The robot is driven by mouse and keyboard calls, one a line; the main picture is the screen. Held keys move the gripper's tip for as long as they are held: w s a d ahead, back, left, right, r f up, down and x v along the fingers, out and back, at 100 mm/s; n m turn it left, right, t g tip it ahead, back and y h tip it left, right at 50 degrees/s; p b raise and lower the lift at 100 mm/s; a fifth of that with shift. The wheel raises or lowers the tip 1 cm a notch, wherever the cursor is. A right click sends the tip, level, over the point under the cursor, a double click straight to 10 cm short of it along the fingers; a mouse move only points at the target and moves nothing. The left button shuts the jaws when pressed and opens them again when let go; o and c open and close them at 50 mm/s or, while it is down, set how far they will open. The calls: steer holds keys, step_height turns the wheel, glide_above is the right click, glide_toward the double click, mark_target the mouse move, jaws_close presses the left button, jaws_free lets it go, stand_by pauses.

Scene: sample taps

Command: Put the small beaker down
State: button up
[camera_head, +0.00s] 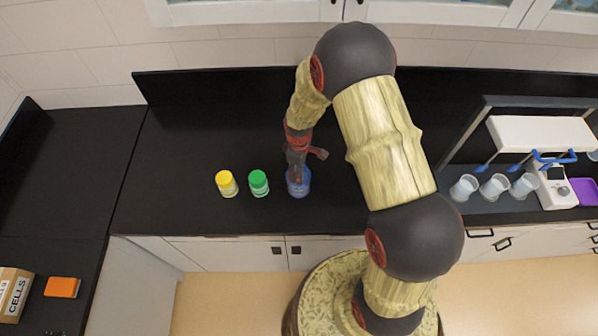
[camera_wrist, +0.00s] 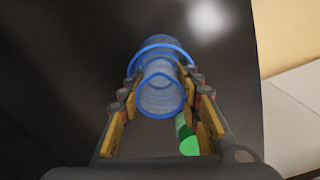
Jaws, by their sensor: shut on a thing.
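The small beaker (camera_wrist: 160,92) is clear with a blue tint and sits between the two fingers of my gripper (camera_wrist: 162,104) in the wrist view. The fingers are shut on it from both sides. In the head view the beaker (camera_head: 299,186) shows below my gripper (camera_head: 297,170), over the black counter (camera_head: 190,130). The fingers hide part of it there. I cannot tell whether its base touches the counter.
A green-capped jar (camera_head: 258,183) stands just left of the beaker, and a yellow-capped jar (camera_head: 227,184) stands further left. At the right, several clear cups (camera_head: 494,187) stand under a white rack (camera_head: 540,133). The counter behind the jars is clear.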

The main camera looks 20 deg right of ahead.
steer(key=shift+s+f, duration=0.2)
steer(key=shift+f, duration=0.05)
